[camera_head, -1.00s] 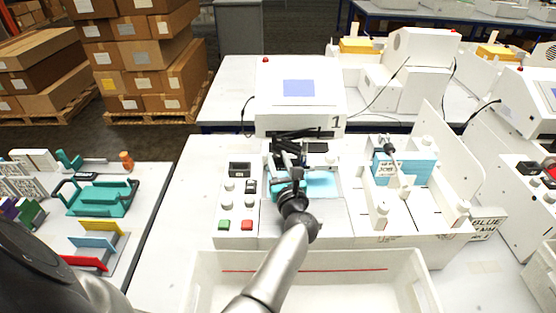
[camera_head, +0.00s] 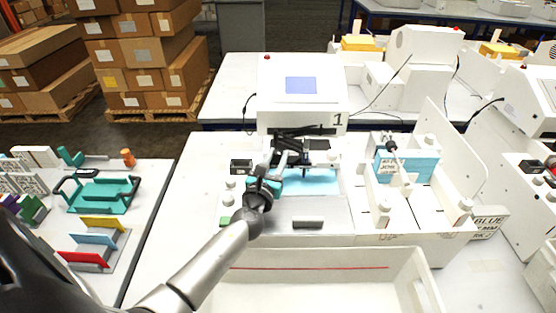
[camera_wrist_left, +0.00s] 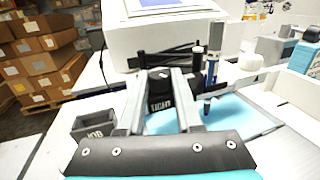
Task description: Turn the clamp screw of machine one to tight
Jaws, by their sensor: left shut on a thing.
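Machine one is the white plotter (camera_head: 302,112) marked "1" in the middle of the head view. Its clamp screw is a black knob (camera_wrist_left: 160,88) with "TIGHT" lettered below it, in the wrist view. My left gripper (camera_wrist_left: 160,80) is shut on this knob, one grey finger on each side. In the head view my left gripper (camera_head: 284,158) reaches in under the machine's black carriage (camera_head: 303,131), and hides the knob. A pen (camera_wrist_left: 213,55) with a blue band stands upright just right of the fingers. My right gripper is not in view.
A light blue sheet (camera_head: 322,182) lies on the machine's bed. A white bin (camera_head: 330,260) stands in front. A white fixture with a blue block (camera_head: 412,172) stands at right. A side table (camera_head: 150,205) with teal and coloured holders is at left.

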